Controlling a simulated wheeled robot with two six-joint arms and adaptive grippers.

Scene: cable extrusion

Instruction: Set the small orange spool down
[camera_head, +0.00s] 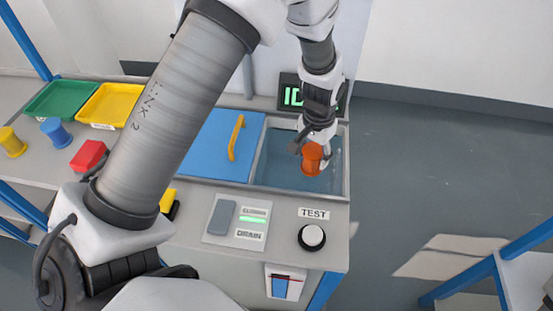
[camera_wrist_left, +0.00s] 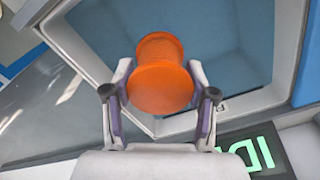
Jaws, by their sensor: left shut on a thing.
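The small orange spool (camera_head: 312,158) is in the grasp of my left gripper (camera_head: 316,148), over the open basin (camera_head: 344,178) with a blue inside. In the left wrist view the orange spool (camera_wrist_left: 161,88) sits between the two fingers of my left gripper (camera_wrist_left: 161,98), which are shut on it. The blue basin interior (camera_wrist_left: 225,35) lies behind the spool there. I cannot tell from these views how high the spool is above the basin floor. My right gripper is not in view.
A blue lid (camera_head: 215,143) with a yellow handle (camera_head: 236,138) lies left of the basin. A display (camera_head: 290,96) stands behind it. A TEST knob (camera_head: 312,237) and DRAIN switch (camera_head: 222,217) are in front. Green (camera_head: 62,99) and yellow (camera_head: 110,104) trays and other spools stand left.

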